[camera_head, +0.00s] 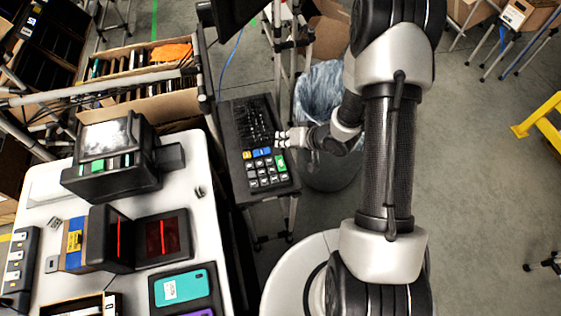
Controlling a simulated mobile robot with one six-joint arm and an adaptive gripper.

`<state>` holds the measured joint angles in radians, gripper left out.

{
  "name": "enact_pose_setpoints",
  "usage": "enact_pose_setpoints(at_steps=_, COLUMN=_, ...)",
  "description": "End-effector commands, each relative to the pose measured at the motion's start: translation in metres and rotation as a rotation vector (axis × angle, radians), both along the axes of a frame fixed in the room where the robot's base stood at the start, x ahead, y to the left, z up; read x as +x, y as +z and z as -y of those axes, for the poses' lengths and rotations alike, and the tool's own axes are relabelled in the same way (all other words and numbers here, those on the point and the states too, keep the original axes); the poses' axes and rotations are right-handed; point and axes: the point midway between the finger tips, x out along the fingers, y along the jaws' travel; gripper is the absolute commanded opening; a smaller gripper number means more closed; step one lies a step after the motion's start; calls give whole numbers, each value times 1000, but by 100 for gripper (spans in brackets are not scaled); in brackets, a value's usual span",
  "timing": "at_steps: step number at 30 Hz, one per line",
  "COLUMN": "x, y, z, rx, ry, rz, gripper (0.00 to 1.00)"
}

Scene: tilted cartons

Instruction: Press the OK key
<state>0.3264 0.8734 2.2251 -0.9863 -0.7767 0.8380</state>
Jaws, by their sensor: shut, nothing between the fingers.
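A black keypad panel (240,190) stands on thin legs right of the white table. Its lower part has several light grey keys (265,179), a yellow key (247,155), a blue key (262,152) and a tall green key (281,163) at the right edge of the key block. The key labels are too small to read, so I cannot tell for sure which one is OK; no other key is green. My gripper (280,138) is shut and empty. It reaches in from the right, with its tips just above the green key in the picture; contact is unclear.
A bin with a clear liner (322,90) stands behind my wrist. A white table (205,245) with a scanner (110,238), a printer-like device (110,160) and a teal phone (182,287) is at left. A carton (165,107) stands behind. Floor at right is mostly free.

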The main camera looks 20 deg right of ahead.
Motion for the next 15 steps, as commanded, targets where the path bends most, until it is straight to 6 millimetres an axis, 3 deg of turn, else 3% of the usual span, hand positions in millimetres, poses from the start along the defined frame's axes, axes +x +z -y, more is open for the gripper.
enact_pose_setpoints(at_steps=8, x=0, y=-5, z=0, rx=-1, ry=0, rz=0, gripper=0)
enact_pose_setpoints(at_steps=15, x=0, y=-28, z=0, rx=-2, ry=0, rz=0, gripper=0)
